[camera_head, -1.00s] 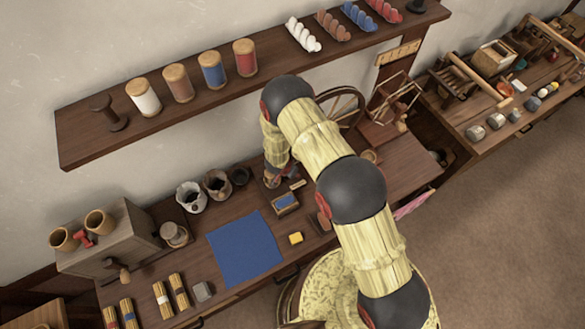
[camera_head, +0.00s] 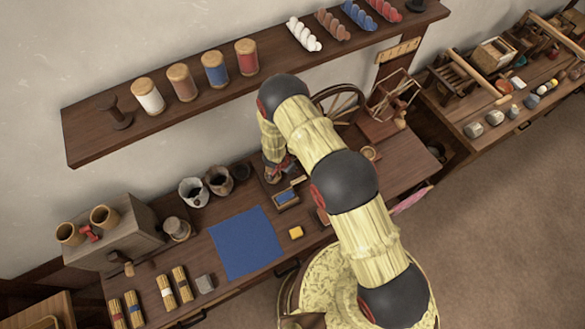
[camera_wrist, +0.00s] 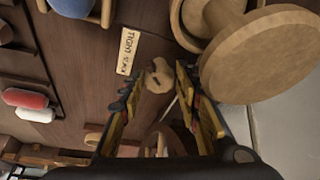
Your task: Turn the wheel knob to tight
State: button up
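The wheel knob (camera_wrist: 158,77) is a small round wooden knob with a dark slot mark, on a dark wood surface in the wrist view. A pale label (camera_wrist: 128,51) beside it reads "TIGHT" and "SLACK". My gripper (camera_wrist: 157,97) is open, its two fingers apart on either side of the knob's near side. I see no clear contact with the knob. In the head view my gripper (camera_head: 275,174) points down at the back of the bench, partly hidden by my arm. I cannot make out the knob there.
A large wooden disc-ended spool (camera_wrist: 262,55) stands close to the right finger in the wrist view. In the head view, a shelf (camera_head: 205,98) with thread spools hangs above the bench. Pots (camera_head: 193,192) and a blue cloth (camera_head: 245,243) lie left; a spoked wheel (camera_head: 338,104) stands right.

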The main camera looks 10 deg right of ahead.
jog(key=shift+o, duration=1.3)
jog(key=shift+r, duration=0.1)
jog(key=v, duration=1.1)
jog(key=shift+s+a+r, duration=0.15)
jog(key=shift+s+r, duration=0.05)
jog(key=shift+r, duration=0.15)
